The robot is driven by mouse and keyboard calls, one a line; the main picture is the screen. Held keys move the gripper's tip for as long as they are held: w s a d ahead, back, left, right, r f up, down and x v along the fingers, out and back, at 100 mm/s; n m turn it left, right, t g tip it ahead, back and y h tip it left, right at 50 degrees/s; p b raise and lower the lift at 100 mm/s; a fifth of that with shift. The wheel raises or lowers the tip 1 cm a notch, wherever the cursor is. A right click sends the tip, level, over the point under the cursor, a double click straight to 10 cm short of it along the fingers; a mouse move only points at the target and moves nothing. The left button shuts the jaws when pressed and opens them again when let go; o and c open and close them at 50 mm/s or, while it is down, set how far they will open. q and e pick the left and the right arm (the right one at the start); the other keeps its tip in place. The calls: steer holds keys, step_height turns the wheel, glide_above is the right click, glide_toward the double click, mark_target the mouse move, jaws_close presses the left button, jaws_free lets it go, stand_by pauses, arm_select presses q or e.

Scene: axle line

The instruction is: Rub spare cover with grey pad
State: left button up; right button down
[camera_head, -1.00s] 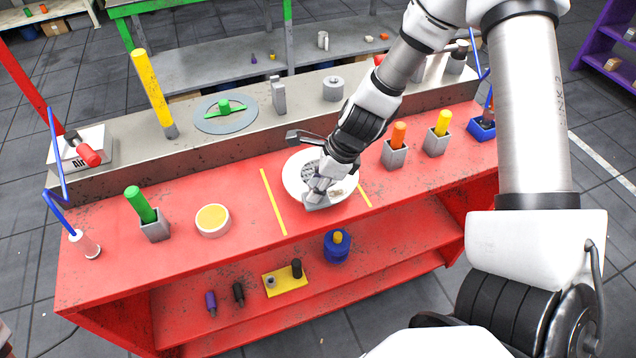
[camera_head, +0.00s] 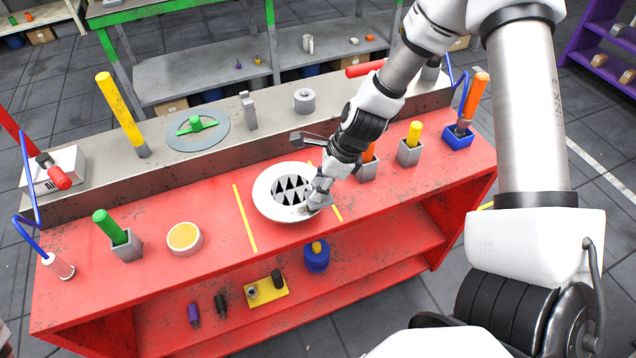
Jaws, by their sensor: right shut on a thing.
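The cover is a round white disc (camera_head: 266,205) with a dark triangle pattern in its middle. It lies on the red bench top between two yellow lines. My right gripper (camera_head: 318,192) is low over the disc's right side. It is shut on the grey pad (camera_head: 317,203), of which only a small part shows below the fingers. The pad is at the disc's right rim; I cannot tell whether it touches the surface. The gripper hides part of the right rim. My left gripper is not in view.
Holders with orange and yellow handles (camera_head: 414,135) stand right of the disc. A round yellow-topped tin (camera_head: 184,238) and a green-handled holder (camera_head: 127,244) stand left. Behind is a raised grey ledge (camera_head: 275,123). The bench top between tin and left yellow line is clear.

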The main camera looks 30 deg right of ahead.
mark_target(315, 183)
steer(key=r+p, duration=0.1)
steer(key=a+r+p, duration=0.1)
steer(key=r, duration=0.1)
steer(key=shift+r, duration=0.2)
steer(key=shift+r+p, duration=0.35)
steer(key=shift+p, duration=0.1)
steer(key=shift+w+p+v, duration=0.25)
steer(key=shift+p+v, duration=0.75)
steer(key=shift+p, duration=0.05)
steer(key=shift+a+r, duration=0.15)
steer(key=shift+r, duration=0.2)
steer(key=shift+a, duration=0.1)
steer(key=shift+f, duration=0.1)
